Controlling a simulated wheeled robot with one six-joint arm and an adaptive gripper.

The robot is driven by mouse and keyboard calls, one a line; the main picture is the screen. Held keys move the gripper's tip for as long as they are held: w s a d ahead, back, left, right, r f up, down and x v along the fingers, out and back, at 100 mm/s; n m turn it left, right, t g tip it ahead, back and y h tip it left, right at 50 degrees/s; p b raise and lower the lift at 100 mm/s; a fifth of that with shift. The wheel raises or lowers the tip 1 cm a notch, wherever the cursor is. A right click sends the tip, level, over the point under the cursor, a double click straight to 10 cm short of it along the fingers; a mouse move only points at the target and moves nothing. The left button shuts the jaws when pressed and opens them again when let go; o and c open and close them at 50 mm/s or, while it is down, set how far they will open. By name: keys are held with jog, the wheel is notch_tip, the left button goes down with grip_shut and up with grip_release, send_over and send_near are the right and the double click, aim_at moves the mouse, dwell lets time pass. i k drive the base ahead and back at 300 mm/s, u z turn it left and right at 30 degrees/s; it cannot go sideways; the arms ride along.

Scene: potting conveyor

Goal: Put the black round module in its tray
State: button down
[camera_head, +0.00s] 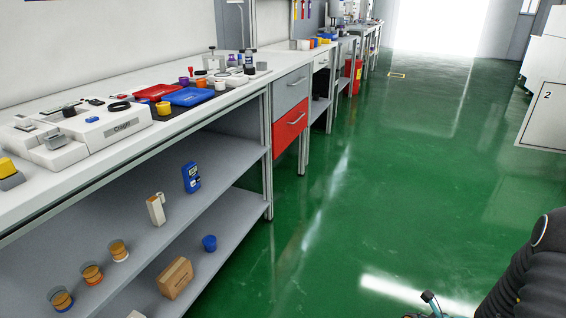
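A small flat black round thing (119,106) lies on top of the white device on the workbench at the left; it may be the black round module, but it is too small to tell. A red tray (150,92) and a blue tray (205,97) lie side by side behind the device, towards the middle of the bench. I cannot tell which tray belongs to the module. My gripper is not clearly in view.
The white bench (60,88) runs along the left wall, with grey shelves (150,235) below holding jars, a blue meter (191,177) and a cardboard box (175,278). A red drawer (290,130) faces the aisle. A white cabinet (545,105) stands right.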

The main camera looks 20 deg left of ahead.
aim_at(158, 94)
jog(key=i, duration=1.3)
jog(key=u, duration=1.3)
